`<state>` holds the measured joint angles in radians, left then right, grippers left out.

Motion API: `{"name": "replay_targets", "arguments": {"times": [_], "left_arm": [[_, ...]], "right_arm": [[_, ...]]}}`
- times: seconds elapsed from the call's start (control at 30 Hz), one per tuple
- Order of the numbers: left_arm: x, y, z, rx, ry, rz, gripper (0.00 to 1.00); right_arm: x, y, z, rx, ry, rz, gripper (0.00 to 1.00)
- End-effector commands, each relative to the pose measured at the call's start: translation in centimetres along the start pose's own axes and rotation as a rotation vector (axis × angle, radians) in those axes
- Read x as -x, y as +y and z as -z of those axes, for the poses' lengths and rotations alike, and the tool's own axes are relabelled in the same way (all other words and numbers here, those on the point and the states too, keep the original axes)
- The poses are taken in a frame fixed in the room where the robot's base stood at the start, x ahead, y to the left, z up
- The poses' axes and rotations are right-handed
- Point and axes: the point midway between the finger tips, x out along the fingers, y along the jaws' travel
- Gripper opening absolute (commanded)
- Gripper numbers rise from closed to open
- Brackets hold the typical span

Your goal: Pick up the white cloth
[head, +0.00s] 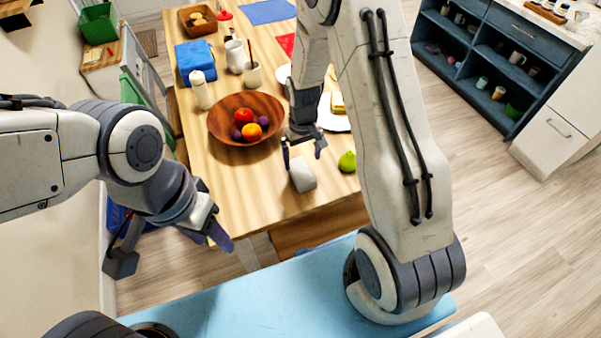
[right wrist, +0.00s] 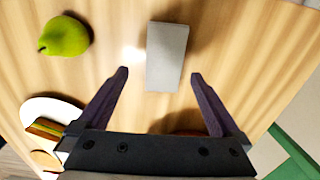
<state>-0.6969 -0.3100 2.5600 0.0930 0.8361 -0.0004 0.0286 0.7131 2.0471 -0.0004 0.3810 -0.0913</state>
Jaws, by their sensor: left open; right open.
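The white cloth (head: 302,175) looks like a small pale grey-white block near the front edge of the wooden table. It also shows in the right wrist view (right wrist: 167,57) as a plain rectangle, just beyond and between the fingertips. My right gripper (head: 303,153) is open and empty above the cloth, with its fingers spread toward either side. In the right wrist view the open fingers (right wrist: 160,76) have nothing between them; contact with the cloth cannot be told. My left gripper (head: 211,238) is open and empty, low at the left, off the table's front edge.
On the table (head: 225,178), a green pear (head: 347,161) is close right of the cloth. A wooden fruit bowl (head: 223,126) stands behind left. A plate (right wrist: 40,108) with a sandwich lies nearby. A blue surface (head: 270,297) lies in front.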

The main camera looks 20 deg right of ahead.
Motion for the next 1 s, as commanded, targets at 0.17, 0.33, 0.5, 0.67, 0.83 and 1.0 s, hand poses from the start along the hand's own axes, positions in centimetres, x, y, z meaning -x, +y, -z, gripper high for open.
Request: {"name": "replay_targets", "arguments": {"times": [0.17,0.33,0.5,0.67,0.83,1.0], "left_arm": [[0.6,0.0,0.0,0.0,0.0,0.0,0.5],[0.9,0.1,0.1,0.0,0.0,0.0,0.5],[0.9,0.1,0.1,0.0,0.0,0.0,0.5],[0.9,0.1,0.1,0.0,0.0,0.0,0.5],[0.9,0.1,0.1,0.0,0.0,0.0,0.5],[0.9,0.1,0.1,0.0,0.0,0.0,0.5]], "right_arm": [[-2.0,-0.5,-0.5,0.002,-0.006,0.001,1.0],[-4.5,-0.6,-0.6,0.001,-0.004,0.0,1.0],[-5.2,-0.6,-0.5,0.001,-0.001,0.0,1.0],[-5.2,-0.6,-0.5,0.0,0.0,0.0,1.0],[-5.2,-0.6,-0.5,0.0,0.0,0.0,0.35],[-5.2,-0.6,-0.5,0.0,0.0,0.0,0.17]]}}
